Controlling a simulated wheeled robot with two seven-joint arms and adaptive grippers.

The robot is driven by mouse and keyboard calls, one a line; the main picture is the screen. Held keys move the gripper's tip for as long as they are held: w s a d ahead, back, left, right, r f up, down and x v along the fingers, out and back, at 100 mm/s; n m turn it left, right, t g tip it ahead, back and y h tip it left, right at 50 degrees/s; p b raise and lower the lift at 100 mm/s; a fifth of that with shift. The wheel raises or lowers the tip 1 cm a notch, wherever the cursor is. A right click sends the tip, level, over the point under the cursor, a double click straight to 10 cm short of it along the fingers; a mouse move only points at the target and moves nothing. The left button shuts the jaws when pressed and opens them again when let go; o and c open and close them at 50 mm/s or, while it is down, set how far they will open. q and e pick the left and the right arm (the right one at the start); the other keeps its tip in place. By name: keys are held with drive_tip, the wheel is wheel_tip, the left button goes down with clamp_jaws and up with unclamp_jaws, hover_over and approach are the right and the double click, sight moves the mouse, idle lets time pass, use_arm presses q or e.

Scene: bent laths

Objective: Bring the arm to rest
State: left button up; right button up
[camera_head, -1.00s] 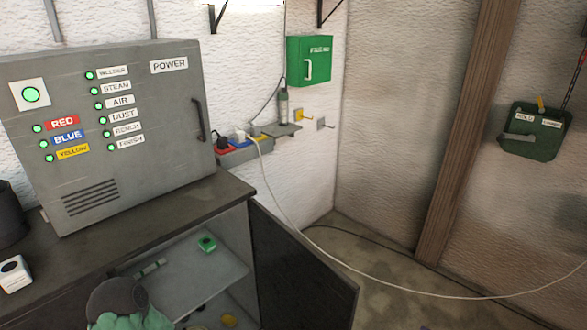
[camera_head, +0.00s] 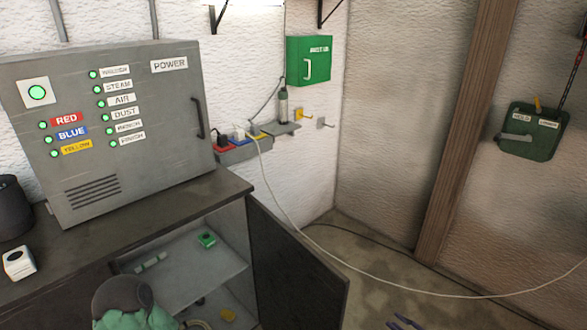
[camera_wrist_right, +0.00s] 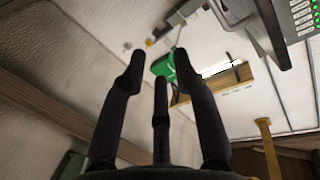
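My right gripper (camera_wrist_right: 160,73) shows in the right wrist view. Its dark fingers are spread apart with nothing between them. Beyond the fingertips are the white wall and the green wall box (camera_wrist_right: 165,65), with clear space between.
A grey power cabinet (camera_head: 150,150) with green lights stands on a dark bench (camera_head: 200,195). An open cupboard door (camera_head: 295,270) juts out below. A pale cable (camera_head: 380,278) hangs across the right side. A dark cap over green material (camera_head: 122,297) is at the lower left.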

drive_tip(key=s+a+f+m+g+h, duration=0.35)
drive_tip(key=a+f+m+g, duration=0.2)
drive_tip(key=a+f, duration=0.7)
drive_tip(key=s+a+f+g, duration=0.3)
drive_tip(key=s+a+g, duration=0.1)
drive_tip(key=s, duration=0.5)
drive_tip(key=s+a+f+m+g+h+p, duration=0.1)
drive_tip(key=s+a+g, duration=0.3)
drive_tip(key=s, duration=0.5)
drive_tip(key=shift+s+f, duration=0.3)
drive_tip(key=shift+f, duration=0.6)
